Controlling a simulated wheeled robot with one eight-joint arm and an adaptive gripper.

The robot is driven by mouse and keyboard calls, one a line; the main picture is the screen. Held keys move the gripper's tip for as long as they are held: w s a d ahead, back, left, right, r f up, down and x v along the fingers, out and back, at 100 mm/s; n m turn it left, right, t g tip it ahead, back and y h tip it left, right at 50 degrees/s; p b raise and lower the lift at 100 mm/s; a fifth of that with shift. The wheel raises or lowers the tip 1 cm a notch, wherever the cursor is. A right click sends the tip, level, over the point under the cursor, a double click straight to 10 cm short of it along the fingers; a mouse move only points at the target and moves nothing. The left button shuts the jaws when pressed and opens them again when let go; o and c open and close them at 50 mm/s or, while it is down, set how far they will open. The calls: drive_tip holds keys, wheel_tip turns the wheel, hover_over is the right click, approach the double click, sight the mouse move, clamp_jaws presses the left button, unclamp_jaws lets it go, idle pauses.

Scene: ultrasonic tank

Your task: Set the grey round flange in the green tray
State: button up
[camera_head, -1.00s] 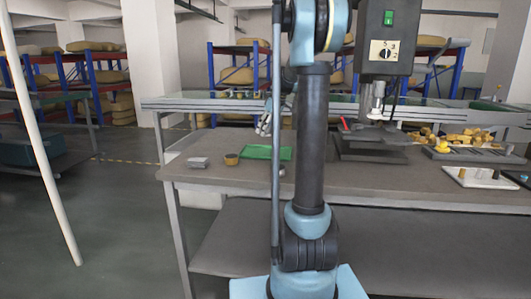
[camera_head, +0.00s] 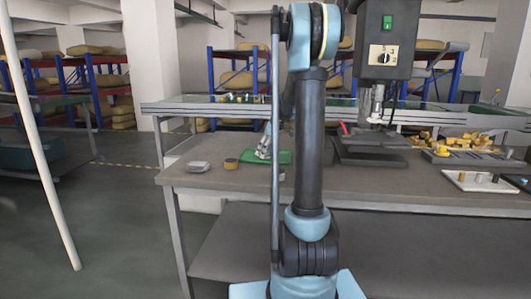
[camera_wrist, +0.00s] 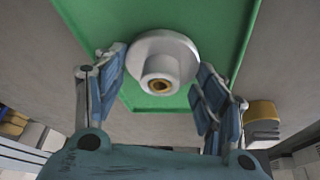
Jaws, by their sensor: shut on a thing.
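The green tray (camera_head: 284,157) lies on the grey bench, partly hidden behind my arm. In the wrist view its green floor and rim (camera_wrist: 238,25) fill the area beyond my fingers. The grey round flange (camera_wrist: 162,50) is a pale disc with a hub and a brass-coloured bore. It sits between the two blue fingers of my gripper (camera_wrist: 162,68), which is shut on it. The flange shows over the tray floor; I cannot tell whether it touches it. In the head view my gripper (camera_head: 264,150) is low at the tray, and the flange cannot be made out.
A brass-coloured round part (camera_head: 231,163) stands left of the tray, with a grey block (camera_head: 198,167) farther left. A drill press base (camera_head: 368,150) stands to the right. A white board with small parts (camera_head: 480,181) lies at the right. The bench front is clear.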

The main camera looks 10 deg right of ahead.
drive_tip(key=o, duration=1.2)
drive_tip(key=v, duration=1.2)
drive_tip(key=s+a+f+m, duration=0.1)
drive_tip(key=s+f, duration=0.1)
drive_tip(key=s, duration=0.5)
drive_tip(key=s+a+f+m+h, duration=0.1)
drive_tip(key=s+m, duration=0.1)
drive_tip(key=s, duration=0.6)
drive_tip(key=s+a+f+m, duration=0.1)
drive_tip(key=s+a+f, duration=0.1)
drive_tip(key=s, duration=0.5)
drive_tip(key=shift+s+f+m+h, duration=0.15)
drive_tip(key=shift+f+m+h, duration=0.15)
drive_tip(key=shift+f, duration=0.05)
drive_tip(key=s+f+m, duration=0.1)
drive_tip(key=s+f, duration=0.4)
drive_tip(key=s, duration=0.1)
drive_tip(key=s+f+m+h, duration=0.1)
drive_tip(key=s+f+m, duration=0.1)
drive_tip(key=s+f, duration=0.3)
drive_tip(key=s+f+m, duration=0.2)
drive_tip(key=s+f, duration=0.3)
drive_tip(key=s, duration=0.3)
drive_tip(key=shift+d+g+h, duration=0.2)
drive_tip(key=shift+g+h, duration=0.1)
drive_tip(key=shift+h, duration=0.1)
